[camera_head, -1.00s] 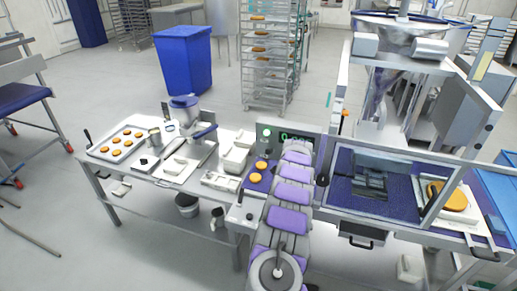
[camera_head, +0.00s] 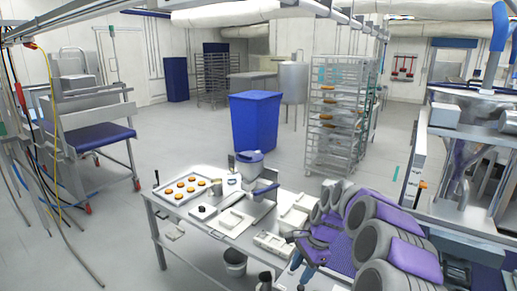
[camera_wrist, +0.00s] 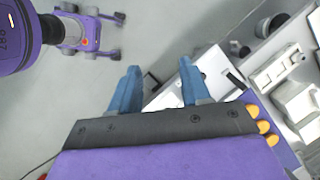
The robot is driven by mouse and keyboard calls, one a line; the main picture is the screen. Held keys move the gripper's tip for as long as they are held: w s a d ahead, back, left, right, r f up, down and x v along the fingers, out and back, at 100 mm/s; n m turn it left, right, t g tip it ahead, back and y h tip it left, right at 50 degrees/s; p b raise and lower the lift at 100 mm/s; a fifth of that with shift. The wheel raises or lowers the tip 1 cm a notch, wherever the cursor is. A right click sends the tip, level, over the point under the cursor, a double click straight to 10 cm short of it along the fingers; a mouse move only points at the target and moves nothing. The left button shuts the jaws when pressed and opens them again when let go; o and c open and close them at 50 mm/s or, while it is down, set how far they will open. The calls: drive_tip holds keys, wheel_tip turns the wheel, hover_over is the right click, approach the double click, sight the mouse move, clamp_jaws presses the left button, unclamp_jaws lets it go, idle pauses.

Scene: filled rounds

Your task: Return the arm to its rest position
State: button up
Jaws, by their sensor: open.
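My arm (camera_head: 385,235), with purple and grey links, is bent and folded in the lower right of the head view. My gripper (camera_wrist: 160,84) shows two blue fingers spread apart in the wrist view, with nothing between them. It points down over grey floor and the bench edge. In the head view a blue finger (camera_head: 310,255) shows at the front edge of the bench; the rest of the gripper is partly hidden by the arm.
The bench (camera_head: 190,230) holds a tray of orange rounds (camera_head: 168,195) and pale containers. A blue bin (camera_head: 255,122) and a wire rack (camera_head: 340,115) stand behind it. Cables hang at the left; the floor between is clear.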

drive_tip(key=s+a+r+n+b, duration=0.1)
drive_tip(key=s+r+n, duration=0.15)
drive_tip(key=s, duration=0.35)
drive_tip(key=s+a+r+n+h+b, duration=0.1)
drive_tip(key=s+a+n, duration=0.15)
drive_tip(key=s, duration=0.35)
drive_tip(key=s+a+r+n+b, duration=0.1)
drive_tip(key=s+r+n+b, duration=0.15)
drive_tip(key=s, duration=0.45)
drive_tip(key=s+d+f+n+h+b, duration=0.1)
drive_tip(key=s+d+f+n, duration=0.1)
drive_tip(key=s, duration=0.9)
drive_tip(key=s+d+f+n+g+h+b, duration=0.1)
drive_tip(key=s+d+f+n+b, duration=0.1)
drive_tip(key=s, duration=1)
wheel_tip(320, 180, down, 3)
drive_tip(key=shift+d+f+n+h, duration=0.1)
drive_tip(key=shift+d+n+h, duration=0.2)
drive_tip(key=shift+d+n, duration=0.65)
